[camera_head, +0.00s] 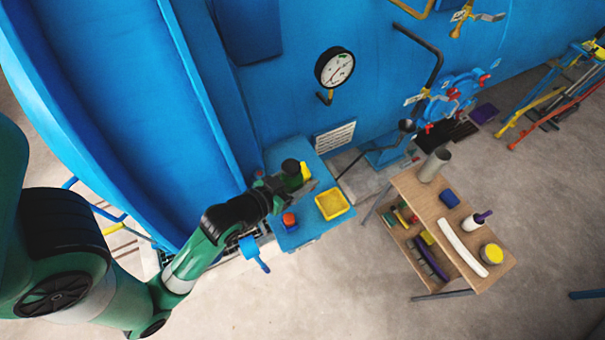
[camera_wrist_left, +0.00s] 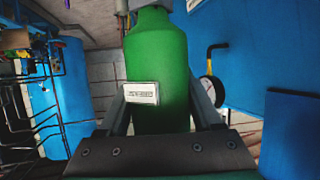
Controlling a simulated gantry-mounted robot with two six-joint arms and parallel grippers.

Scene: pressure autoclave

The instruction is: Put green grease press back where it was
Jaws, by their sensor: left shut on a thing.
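The green grease press (camera_wrist_left: 160,70) fills the middle of the left wrist view, upright in the picture, with a white label on its front. My left gripper (camera_wrist_left: 160,108) is shut on it, one finger on each side. In the head view the left gripper (camera_head: 291,184) is over the blue side table (camera_head: 308,236) by the large blue vessel. There the green body of the press cannot be made out clearly behind the gripper and arm. My right gripper is not in view.
A yellow tray (camera_head: 333,204) and a small red-topped item (camera_head: 289,218) are on the blue table. A pressure gauge (camera_head: 335,67) is on the vessel wall. A wooden cart (camera_head: 455,222) with several items stands at the right. Open floor lies between them.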

